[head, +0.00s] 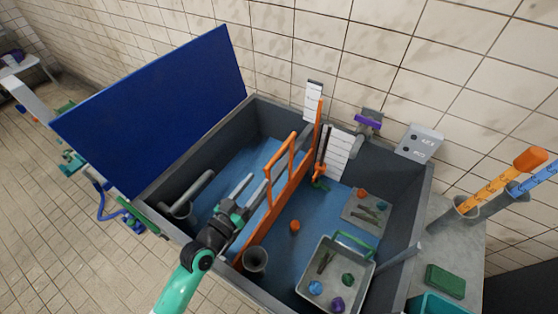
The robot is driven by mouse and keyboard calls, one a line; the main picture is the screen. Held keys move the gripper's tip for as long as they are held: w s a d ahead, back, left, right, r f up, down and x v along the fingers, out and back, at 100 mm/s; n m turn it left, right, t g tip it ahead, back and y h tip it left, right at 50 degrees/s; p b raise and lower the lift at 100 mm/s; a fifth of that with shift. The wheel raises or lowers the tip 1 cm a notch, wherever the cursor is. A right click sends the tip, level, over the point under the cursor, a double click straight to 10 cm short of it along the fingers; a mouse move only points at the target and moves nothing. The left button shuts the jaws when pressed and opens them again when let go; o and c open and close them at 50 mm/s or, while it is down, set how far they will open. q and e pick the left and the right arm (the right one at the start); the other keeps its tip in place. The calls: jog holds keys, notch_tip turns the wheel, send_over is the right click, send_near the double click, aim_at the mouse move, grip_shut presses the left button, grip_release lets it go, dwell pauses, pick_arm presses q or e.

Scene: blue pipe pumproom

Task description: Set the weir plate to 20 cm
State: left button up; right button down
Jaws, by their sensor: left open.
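The weir plate (286,195) is an orange upright plate standing across the blue-floored tank, with a raised orange loop handle (281,160) on its left side. A white scale board with lines (340,152) stands at the tank's back wall, beside the plate's far end; its marks are too small to read. My left gripper (259,181) is open and reaches into the tank from the front. Its fingers point toward the handle, close to the plate's left face. I cannot tell whether they touch it. My right gripper is not in view.
A grey tray (304,286) with several small items sits at the tank's front right, near a flat plate with pieces (367,211). An orange cylinder (294,226) and a grey cup (255,259) stand near the weir plate. A blue panel (160,110) rises behind the tank's left side.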

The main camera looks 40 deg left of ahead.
aim_at(276, 158)
pick_arm(q)
jog(key=x, duration=1.1)
jog(key=shift+w+b, duration=0.1)
jog(key=shift+b, duration=0.2)
jog(key=shift+c, duration=0.2)
grip_shut()
dwell(0.6)
